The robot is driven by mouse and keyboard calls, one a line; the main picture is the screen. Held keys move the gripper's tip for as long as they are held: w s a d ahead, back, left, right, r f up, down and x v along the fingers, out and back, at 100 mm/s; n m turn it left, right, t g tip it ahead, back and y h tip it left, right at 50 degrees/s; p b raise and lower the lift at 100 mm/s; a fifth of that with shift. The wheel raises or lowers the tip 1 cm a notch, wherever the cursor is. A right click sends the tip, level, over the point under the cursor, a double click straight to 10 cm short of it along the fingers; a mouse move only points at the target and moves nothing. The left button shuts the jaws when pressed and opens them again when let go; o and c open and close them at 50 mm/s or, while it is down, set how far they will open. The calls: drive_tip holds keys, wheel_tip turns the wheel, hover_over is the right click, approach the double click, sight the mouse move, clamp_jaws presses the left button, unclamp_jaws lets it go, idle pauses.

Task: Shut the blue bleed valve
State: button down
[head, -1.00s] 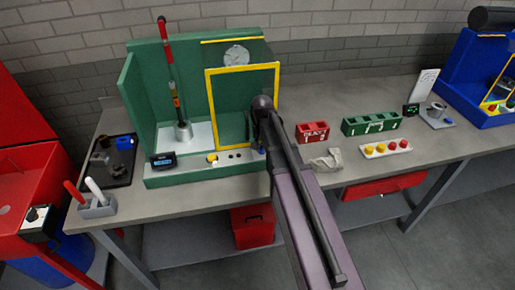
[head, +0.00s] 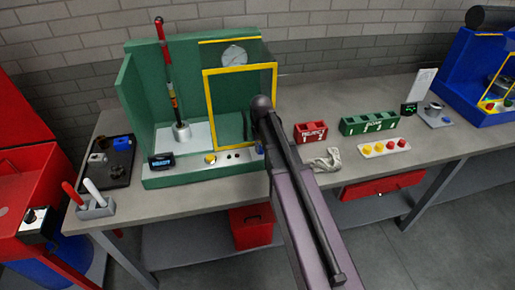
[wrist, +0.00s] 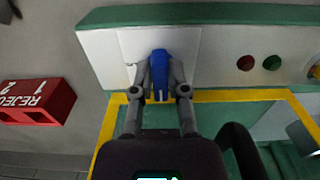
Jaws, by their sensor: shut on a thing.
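The blue bleed valve (wrist: 160,68) shows in the wrist view at the top middle, against a pale panel of the green test stand. My gripper (wrist: 160,82) is shut on it, with one grey finger on each side of the blue handle. In the head view a small bit of the blue valve (head: 260,149) shows at the right end of the stand's front. There my arm hides most of the gripper and the valve's surroundings.
The green stand (head: 160,182) has a yellow-framed guard (head: 207,120), a gauge (head: 234,55) and front buttons. A red reject box (head: 311,133) stands close to the right. A crumpled cloth (head: 327,160) lies on the bench. A tray (head: 122,170) with parts sits at the left.

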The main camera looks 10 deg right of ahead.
drive_tip(key=shift+w, duration=0.3)
drive_tip(key=c, duration=0.6)
unclamp_jaws()
drive_tip(key=shift+c, duration=0.2)
drive_tip(key=shift+s, duration=0.1)
drive_tip(key=shift+s, duration=0.15)
drive_tip(key=s+a, duration=0.1)
drive_tip(key=s, duration=1.4)
drive_tip(key=shift+s, duration=0.3)
